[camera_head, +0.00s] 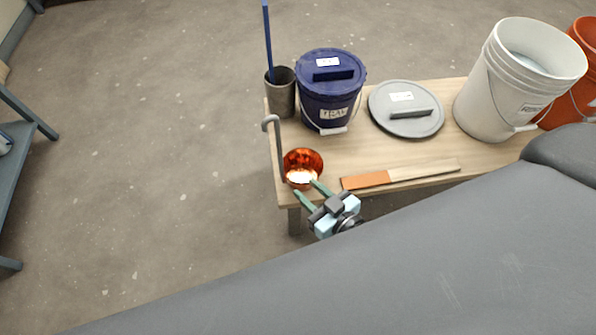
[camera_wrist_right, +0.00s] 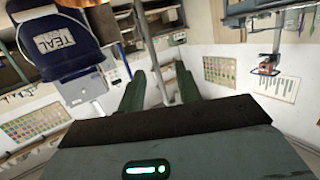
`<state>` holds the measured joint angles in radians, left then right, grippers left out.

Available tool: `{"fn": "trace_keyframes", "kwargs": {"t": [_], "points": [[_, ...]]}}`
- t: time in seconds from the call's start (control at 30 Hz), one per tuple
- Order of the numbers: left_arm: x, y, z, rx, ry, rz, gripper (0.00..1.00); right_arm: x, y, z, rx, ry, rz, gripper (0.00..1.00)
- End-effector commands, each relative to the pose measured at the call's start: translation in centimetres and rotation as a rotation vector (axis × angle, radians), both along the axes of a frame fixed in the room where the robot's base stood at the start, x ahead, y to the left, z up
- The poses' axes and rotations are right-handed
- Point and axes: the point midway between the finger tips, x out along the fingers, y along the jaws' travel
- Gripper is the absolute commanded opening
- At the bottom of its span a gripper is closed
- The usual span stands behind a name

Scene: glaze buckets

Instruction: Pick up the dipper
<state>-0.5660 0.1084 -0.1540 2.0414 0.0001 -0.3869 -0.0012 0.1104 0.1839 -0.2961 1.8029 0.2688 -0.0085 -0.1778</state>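The dipper has a shiny copper bowl (camera_head: 303,168) and an upright grey hooked handle (camera_head: 279,150). It stands at the left front end of the wooden bench. My right gripper (camera_head: 307,190) is at the bench's front edge, just in front of the bowl, its green fingers pointing at it. In the right wrist view the two fingers (camera_wrist_right: 161,85) are apart, with nothing clearly held between them. A grey rod (camera_wrist_right: 148,40), which looks like the handle, shows beyond the gap. Whether a finger touches the bowl I cannot tell. My left gripper is not in view.
On the bench (camera_head: 350,155) are a lidded blue bucket (camera_head: 330,95), a grey cup (camera_head: 281,95) with a blue stick, a grey lid (camera_head: 385,118), a paddle (camera_head: 400,175) and a white bucket (camera_head: 490,100). An orange bucket (camera_head: 585,45) is far right.

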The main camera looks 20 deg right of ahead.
Motion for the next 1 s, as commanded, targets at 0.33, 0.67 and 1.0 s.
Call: {"fn": "trace_keyframes", "kwargs": {"t": [0.33, 0.67, 1.0], "points": [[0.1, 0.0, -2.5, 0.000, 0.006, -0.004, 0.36, 6.5, 0.8, 2.3, 0.029, -0.193, 0.014, 0.34], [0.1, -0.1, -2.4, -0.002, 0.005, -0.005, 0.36, 7.6, 1.1, 2.7, 0.031, -0.201, 0.014, 0.34], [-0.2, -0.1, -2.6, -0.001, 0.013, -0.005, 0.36, 9.5, 1.7, 2.7, 0.032, -0.200, 0.014, 0.34]]}}
